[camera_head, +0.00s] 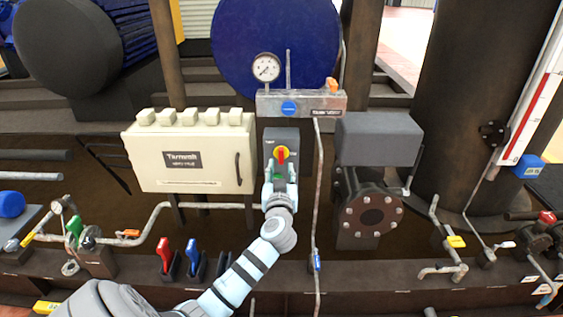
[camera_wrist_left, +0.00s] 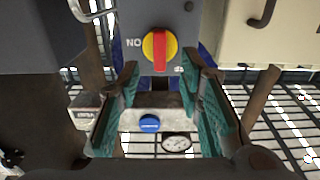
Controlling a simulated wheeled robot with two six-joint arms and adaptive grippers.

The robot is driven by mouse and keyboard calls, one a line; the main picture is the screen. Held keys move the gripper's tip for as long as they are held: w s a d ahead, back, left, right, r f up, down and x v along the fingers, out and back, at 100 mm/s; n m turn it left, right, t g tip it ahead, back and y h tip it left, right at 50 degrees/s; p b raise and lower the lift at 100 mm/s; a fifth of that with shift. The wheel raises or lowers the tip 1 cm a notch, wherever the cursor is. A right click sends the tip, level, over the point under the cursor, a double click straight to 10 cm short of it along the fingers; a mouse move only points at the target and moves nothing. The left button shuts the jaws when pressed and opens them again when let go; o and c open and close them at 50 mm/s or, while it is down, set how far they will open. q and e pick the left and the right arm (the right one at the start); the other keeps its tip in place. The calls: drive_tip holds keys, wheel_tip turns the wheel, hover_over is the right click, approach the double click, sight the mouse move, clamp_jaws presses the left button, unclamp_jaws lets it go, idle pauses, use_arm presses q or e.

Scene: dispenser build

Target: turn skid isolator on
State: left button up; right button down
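The skid isolator is a grey box (camera_head: 270,138) with a yellow round dial and a red handle (camera_head: 282,155), right of the cream cabinet. The red handle points straight up and down. In the left wrist view the dial and handle (camera_wrist_left: 160,50) are at the top centre, with lettering beside the dial. My left gripper (camera_head: 281,175) is just below and in front of the dial. In the left wrist view its two teal fingers (camera_wrist_left: 163,76) are spread apart with nothing between them, and the handle lies beyond their tips, seemingly untouched. My right gripper is not in view.
A cream terminal cabinet (camera_head: 190,157) stands just left of the isolator. A bracket (camera_head: 300,104) with a pressure gauge (camera_head: 266,68) is above it. A thin vertical pipe (camera_head: 317,200) and a grey box with a flange (camera_head: 374,210) are on the right. Red and blue levers (camera_head: 165,254) are low left.

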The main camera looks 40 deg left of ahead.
sight(281, 158)
use_arm(q)
drive_tip(key=b+x, duration=0.1)
drive_tip(key=x, duration=0.5)
drive_tip(key=shift+w+f, duration=0.1)
clamp_jaws()
